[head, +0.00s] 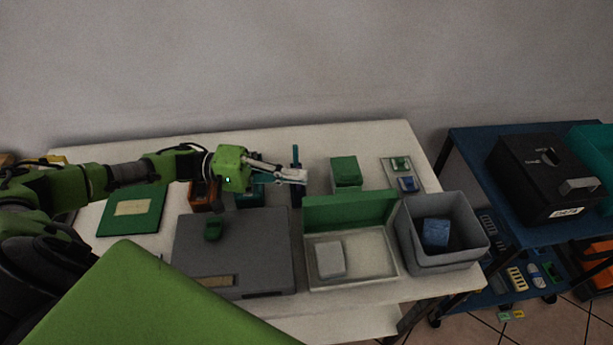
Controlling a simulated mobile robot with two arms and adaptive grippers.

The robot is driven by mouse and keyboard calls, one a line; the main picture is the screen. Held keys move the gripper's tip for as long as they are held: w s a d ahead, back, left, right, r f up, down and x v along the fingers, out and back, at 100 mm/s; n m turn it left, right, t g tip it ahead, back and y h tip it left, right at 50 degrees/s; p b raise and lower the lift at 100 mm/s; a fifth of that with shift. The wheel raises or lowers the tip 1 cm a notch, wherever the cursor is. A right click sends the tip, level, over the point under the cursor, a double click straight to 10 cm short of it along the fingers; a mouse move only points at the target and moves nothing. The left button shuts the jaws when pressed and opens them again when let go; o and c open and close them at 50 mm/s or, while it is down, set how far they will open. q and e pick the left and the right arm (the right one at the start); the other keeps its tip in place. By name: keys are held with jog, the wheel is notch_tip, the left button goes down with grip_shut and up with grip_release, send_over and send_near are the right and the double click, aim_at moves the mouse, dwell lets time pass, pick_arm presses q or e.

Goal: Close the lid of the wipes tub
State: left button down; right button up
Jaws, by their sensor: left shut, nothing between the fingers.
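The wipes tub looks to be the shallow white box (376,277) at the front right of the table. Its green lid (350,211) is open and stands upright along the back edge. A pale grey-white block (330,259) lies inside. My left gripper (304,177) reaches in from the left. It is shut and empty, near the upper left corner of the lid in the picture. I cannot tell whether it is above or behind the lid, but a small gap shows between them. My right gripper is not in view.
A grey bin (451,258) with a blue cube (435,233) stands right of the tub. A grey case (245,250) lies left of it. Behind are a green block (346,172) and a dark blue upright thing (296,163). A black box (549,178) sits on a blue cart.

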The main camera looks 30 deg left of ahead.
aim_at(346, 210)
pick_arm(q)
jog(key=p+x, duration=0.1)
jog(key=x, duration=0.7)
jog(key=shift+p, duration=0.4)
jog(key=shift+d, duration=0.1)
